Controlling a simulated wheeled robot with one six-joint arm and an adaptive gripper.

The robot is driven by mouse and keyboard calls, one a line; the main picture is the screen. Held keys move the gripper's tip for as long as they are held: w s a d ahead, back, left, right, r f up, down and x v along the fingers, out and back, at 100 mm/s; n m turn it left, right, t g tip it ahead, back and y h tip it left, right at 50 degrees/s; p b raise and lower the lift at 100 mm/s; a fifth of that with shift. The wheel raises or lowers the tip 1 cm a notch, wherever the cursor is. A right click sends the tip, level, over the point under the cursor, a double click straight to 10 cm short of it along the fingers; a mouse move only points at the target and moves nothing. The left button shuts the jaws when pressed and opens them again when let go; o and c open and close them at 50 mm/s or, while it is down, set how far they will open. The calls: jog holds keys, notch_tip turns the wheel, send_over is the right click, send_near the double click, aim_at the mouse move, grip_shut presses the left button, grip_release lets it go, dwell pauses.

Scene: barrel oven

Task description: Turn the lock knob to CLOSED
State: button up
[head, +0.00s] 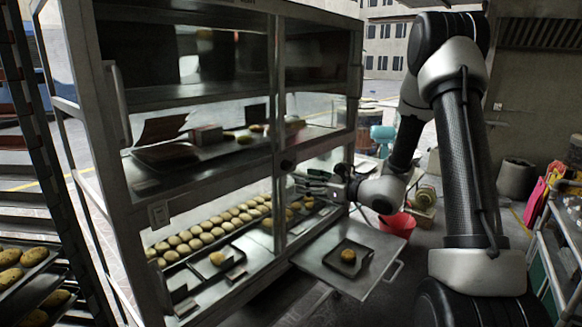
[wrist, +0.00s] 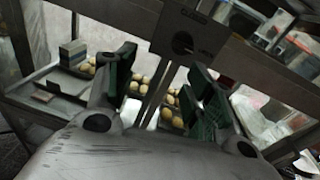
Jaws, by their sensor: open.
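The lock knob (wrist: 182,43) is a dark round knob on a grey plate on the cabinet's frame, in the upper middle of the wrist view. Small lettering above it is too blurred to read surely, and I cannot tell how the knob is turned. In the head view the dark knob (head: 288,165) sits on the upright between the glass doors. My gripper (head: 303,182) is open and empty, close to that upright and slightly below the knob. In the wrist view my gripper (wrist: 163,66) has its green-padded fingers spread below the knob, apart from it.
The glass-fronted cabinet (head: 130,165) holds trays of round buns (head: 200,232). A pull-out metal shelf (head: 325,262) with one bun juts out below my gripper. A red bucket (head: 397,224) stands behind it. A bun rack (head: 30,255) stands at left.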

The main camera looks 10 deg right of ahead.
aim_at(291, 166)
jog(key=w+a, duration=0.1)
jog(key=w, duration=0.1)
jog(key=w+a+r+m+t, duration=0.1)
jog(key=w, duration=0.2)
jog(key=w+a+r+m, duration=0.1)
jog(key=w, duration=0.2)
jog(key=shift+w+a+t+h, duration=0.15)
jog(key=shift+a+t+h, duration=0.05)
jog(key=shift+t+h, duration=0.1)
jog(key=c, duration=1)
